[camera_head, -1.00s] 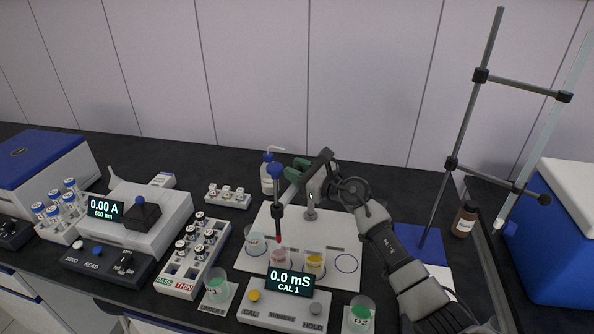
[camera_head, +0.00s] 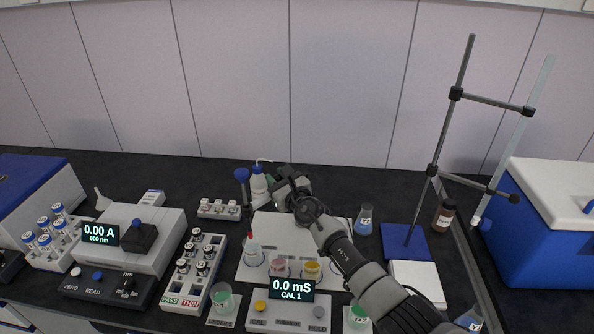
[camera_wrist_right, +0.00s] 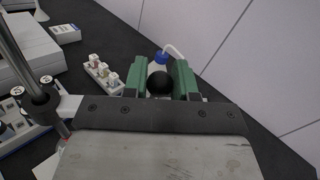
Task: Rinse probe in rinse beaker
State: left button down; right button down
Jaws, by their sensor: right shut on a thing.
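The probe (camera_head: 245,205) stands upright, with a blue cap at its top and a red tip. Its tip is at the mouth of a clear beaker (camera_head: 252,259) at the left of the white board; I cannot tell whether it is inside the rim. No rinse label is readable on this beaker. My right gripper (camera_head: 285,180) is behind and to the right of the probe. In the right wrist view its green fingers (camera_wrist_right: 160,83) are shut around a dark round knob, apparently part of the probe's holder. The probe's rod (camera_wrist_right: 22,62) shows at the left there. My left gripper is out of view.
A pink beaker (camera_head: 279,267) and a yellow beaker (camera_head: 312,270) stand right of the clear one. The conductivity meter (camera_head: 290,313) is in front. A wash bottle (camera_head: 259,184) stands close behind the probe. A vial rack (camera_head: 190,272) is at the left.

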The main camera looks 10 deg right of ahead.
jog(key=c, duration=0.9)
grip_release()
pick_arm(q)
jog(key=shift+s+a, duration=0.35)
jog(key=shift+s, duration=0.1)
pick_arm(e)
jog(key=shift+s+d, duration=0.1)
jog(key=shift+s, duration=0.15)
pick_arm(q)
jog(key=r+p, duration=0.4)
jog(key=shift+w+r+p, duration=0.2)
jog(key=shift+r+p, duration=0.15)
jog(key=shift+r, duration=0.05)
pick_arm(e)
jog(key=v, duration=1)
jog(key=shift+s, duration=0.15)
